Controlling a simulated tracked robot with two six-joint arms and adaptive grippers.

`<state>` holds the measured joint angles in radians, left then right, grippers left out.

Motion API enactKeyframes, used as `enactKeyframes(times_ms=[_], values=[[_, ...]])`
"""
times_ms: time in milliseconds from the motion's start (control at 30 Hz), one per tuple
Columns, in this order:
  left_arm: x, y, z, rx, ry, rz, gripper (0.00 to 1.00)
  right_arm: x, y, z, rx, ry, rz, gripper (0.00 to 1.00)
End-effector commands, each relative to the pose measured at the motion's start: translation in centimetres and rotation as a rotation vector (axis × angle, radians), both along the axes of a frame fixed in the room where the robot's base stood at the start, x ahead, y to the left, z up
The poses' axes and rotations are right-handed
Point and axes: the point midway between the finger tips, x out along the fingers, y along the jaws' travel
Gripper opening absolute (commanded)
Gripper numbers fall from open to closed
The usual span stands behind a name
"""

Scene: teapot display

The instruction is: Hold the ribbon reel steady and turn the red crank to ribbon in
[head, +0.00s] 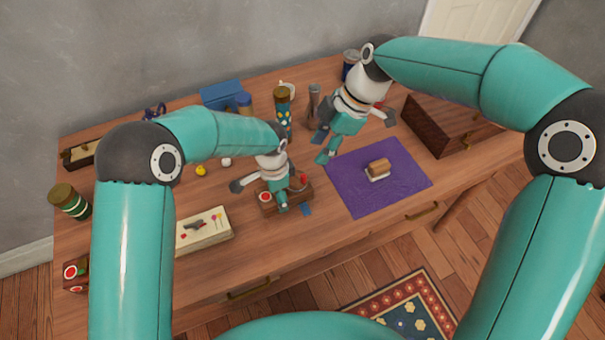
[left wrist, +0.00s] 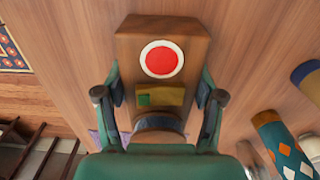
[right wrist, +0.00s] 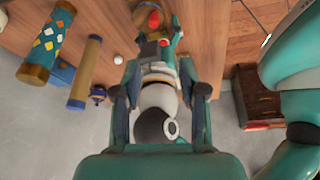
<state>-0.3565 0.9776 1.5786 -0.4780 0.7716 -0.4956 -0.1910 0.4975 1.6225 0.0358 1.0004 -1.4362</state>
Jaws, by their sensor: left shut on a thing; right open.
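The ribbon reel (head: 269,203) is a small brown wooden box with a red disc in a white ring, near the table's front middle. In the left wrist view the reel (left wrist: 163,35) also shows a yellowish label with a green square. My left gripper (head: 292,204) is shut on the reel, one finger on each side. The red crank (head: 303,179) shows at the reel's right side, partly hidden by the left gripper. My right gripper (head: 335,142) is open and empty, above the table, up and right of the reel and apart from the crank.
A purple mat (head: 349,195) with a small wooden item (head: 378,166) lies right of the reel. A brown chest (head: 435,128) stands farther right. A pale picture box (head: 205,232) lies left. Patterned cylinders (head: 282,102) and a blue box (head: 221,94) stand behind.

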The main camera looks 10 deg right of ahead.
Motion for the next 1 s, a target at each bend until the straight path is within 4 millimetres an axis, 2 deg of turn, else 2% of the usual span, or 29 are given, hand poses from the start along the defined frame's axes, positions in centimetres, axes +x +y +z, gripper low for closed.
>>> enactKeyframes(times_ms=[100,267,700,833,1000], values=[[0.0,0.0,0.0,-0.001,-0.001,0.0,0.17,1.2,-0.3,-1.2,0.012,0.022,-0.024,0.42],[0.0,0.0,0.0,-0.001,-0.001,0.0,0.17,1.2,-0.2,-2.9,0.01,0.037,-0.032,0.42],[0.0,0.0,0.0,-0.001,-0.001,0.0,0.17,1.2,2.8,-10.0,0.009,0.035,-0.031,0.42],[0.0,0.0,0.0,-0.001,-0.001,0.0,0.17,1.2,3.4,-11.6,0.009,0.035,-0.031,0.42],[0.0,0.0,0.0,-0.001,-0.001,0.0,0.17,1.2,3.9,-12.6,0.009,0.033,-0.033,0.42]])
